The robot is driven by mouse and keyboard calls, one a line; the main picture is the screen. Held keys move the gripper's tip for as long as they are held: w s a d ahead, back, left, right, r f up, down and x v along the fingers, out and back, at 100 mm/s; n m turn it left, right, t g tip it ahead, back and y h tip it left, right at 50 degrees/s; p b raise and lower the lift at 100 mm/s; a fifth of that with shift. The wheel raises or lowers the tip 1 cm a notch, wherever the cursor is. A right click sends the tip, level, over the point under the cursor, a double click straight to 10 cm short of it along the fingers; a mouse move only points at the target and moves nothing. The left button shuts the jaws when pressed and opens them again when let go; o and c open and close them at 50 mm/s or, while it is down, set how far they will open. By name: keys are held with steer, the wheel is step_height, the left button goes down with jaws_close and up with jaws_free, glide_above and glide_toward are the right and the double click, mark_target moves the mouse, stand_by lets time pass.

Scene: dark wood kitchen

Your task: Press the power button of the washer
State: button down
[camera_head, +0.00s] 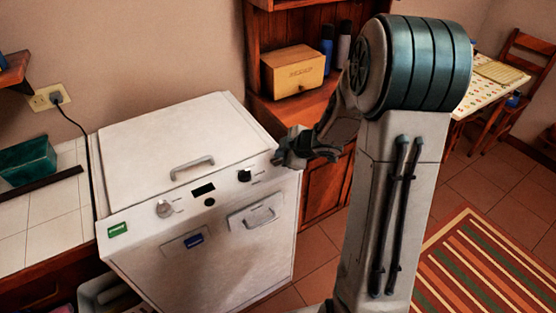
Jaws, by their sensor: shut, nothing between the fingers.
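The washer (140,270) is a white box with a lid and a lid handle (192,167). Its upper front has a pale knob (164,209), a dark display (203,189), a small round black button (210,202) and a dark knob (244,176). A blue piece (194,240) sits lower on the front. I cannot tell which one is the power button. My gripper (279,159) is shut and empty at the washer's upper right edge, right of the dark knob and apart from it. I cannot tell whether it touches the washer.
A handled panel (258,214) is on the washer's front right. A tiled counter (45,215) with a green box (27,160) stands left. A black cord (84,140) runs down from an outlet (49,97). A wooden cabinet (322,185) stands behind. Tiled floor (320,260) is clear right of the washer.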

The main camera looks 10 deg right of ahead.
steer(key=shift+f, duration=0.4)
steer(key=shift+f+b, duration=0.15)
steer(key=shift+b, duration=0.15)
stand_by(0.4)
steer(key=shift+r+p, duration=0.6)
steer(key=shift+p, duration=0.2)
step_height(320, 180, up, 6)
steer(key=p, duration=0.6)
